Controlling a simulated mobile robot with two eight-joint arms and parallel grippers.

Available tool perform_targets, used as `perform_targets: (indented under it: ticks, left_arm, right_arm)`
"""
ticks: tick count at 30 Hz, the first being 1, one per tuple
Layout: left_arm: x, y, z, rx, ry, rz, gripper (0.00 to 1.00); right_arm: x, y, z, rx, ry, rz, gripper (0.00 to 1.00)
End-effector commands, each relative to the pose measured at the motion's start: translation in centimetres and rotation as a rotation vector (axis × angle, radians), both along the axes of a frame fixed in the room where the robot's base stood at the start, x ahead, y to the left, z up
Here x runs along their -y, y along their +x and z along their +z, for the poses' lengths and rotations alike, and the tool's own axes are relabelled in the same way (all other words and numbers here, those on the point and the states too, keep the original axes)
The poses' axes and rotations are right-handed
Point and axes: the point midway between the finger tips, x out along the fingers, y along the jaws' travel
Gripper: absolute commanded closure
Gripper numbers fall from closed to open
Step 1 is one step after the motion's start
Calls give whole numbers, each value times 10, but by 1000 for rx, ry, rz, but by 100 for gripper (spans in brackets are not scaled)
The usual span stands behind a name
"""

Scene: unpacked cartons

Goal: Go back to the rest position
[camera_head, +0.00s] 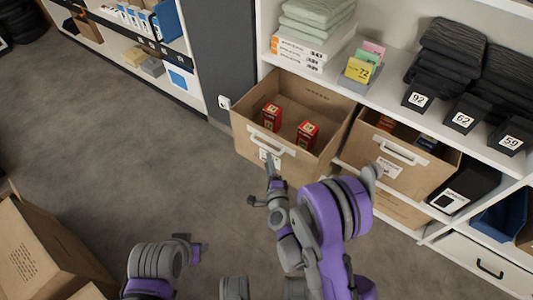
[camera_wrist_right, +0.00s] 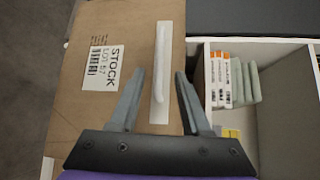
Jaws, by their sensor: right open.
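My right gripper (camera_head: 261,184) is open and empty, in front of the pulled-out cardboard drawer (camera_head: 305,95). In the right wrist view its two fingers (camera_wrist_right: 159,76) stand apart, with the drawer's white handle (camera_wrist_right: 163,60) seen between and beyond them. The handle also shows in the head view (camera_head: 267,141), above the fingertips; I cannot tell the exact gap. Two red boxes, one at the left (camera_head: 272,116) and one at the right (camera_head: 308,134), are inside this drawer. My left arm is at the bottom left; its gripper's jaws cannot be made out.
A second open drawer (camera_head: 398,150) is to the right. A large carton (camera_head: 40,255) stands at lower left. The grey floor (camera_head: 120,150) between is clear.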

Motion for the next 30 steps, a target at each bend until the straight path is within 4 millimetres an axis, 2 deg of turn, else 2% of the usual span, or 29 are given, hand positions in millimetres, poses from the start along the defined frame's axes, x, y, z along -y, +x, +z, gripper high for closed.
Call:
perform_targets:
  ticks: [6,23,26,30]
  left_arm:
    - [0,0,1,0,0,0,50]
    - [0,0,1,0,0,0,50]
    - [0,0,1,0,0,0,50]
    - [0,0,1,0,0,0,50]
  right_arm:
    - [3,-17,2,0,0,0,53]
    - [3,-17,3,-1,-2,1,53]
    - [3,-16,9,-4,-30,18,53]
    - [4,-15,31,-22,-140,79,53]
